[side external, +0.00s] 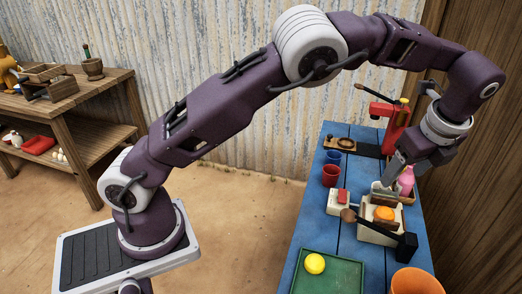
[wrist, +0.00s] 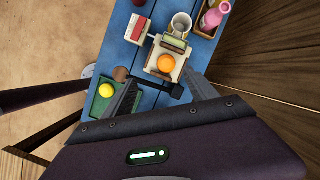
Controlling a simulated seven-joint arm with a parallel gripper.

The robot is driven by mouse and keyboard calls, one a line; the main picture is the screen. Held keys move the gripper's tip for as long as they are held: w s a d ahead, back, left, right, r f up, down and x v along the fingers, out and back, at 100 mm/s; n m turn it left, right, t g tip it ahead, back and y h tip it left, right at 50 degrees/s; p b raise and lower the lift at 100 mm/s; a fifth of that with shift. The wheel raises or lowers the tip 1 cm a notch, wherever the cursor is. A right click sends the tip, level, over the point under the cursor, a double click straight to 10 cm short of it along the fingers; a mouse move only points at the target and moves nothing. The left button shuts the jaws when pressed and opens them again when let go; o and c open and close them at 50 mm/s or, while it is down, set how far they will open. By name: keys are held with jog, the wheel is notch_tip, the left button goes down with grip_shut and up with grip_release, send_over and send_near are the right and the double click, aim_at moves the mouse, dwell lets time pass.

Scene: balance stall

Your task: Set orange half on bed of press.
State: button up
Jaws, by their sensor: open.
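A cream block-like device (side external: 368,236) stands on the blue table, with a dark lever, a wooden knob and a black end block. It looks like the press and also shows in the wrist view (wrist: 153,68). A rounded orange piece (side external: 384,213), seemingly the orange half, sits on top of the device; in the wrist view it (wrist: 166,62) shows its domed face up. I cannot tell how it is seated. My gripper (side external: 392,180) is open and empty above the device, pointing down. In the wrist view its fingers (wrist: 160,80) are spread to either side of the device.
A green tray (side external: 340,284) with a yellow ball lies in front. A red-and-white box (side external: 337,202) and red cup (side external: 330,175) stand left. A pink bottle (side external: 406,181) stands close behind the gripper, a red lever device (side external: 397,125) farther back. An orange bucket (side external: 415,282) is front right.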

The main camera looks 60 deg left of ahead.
jog(key=s+a+r+n+t+h, duration=0.1)
jog(key=s+a+r+n+h, duration=0.1)
jog(key=s+a+r+n, duration=0.35)
jog(key=s+a+r+n+h, duration=0.1)
jog(key=s+a+r+n, duration=0.25)
jog(key=s+r, duration=0.4)
jog(key=s+a+f+n+t, duration=0.1)
jog(key=s+n, duration=0.4)
jog(key=s, duration=0.5)
jog(key=s+a+f+n+t, duration=0.1)
jog(key=s+f+n+t, duration=0.1)
jog(key=s+n, duration=0.4)
jog(key=s+f, duration=0.1)
jog(key=s, duration=0.4)
jog(key=shift+s, duration=0.2)
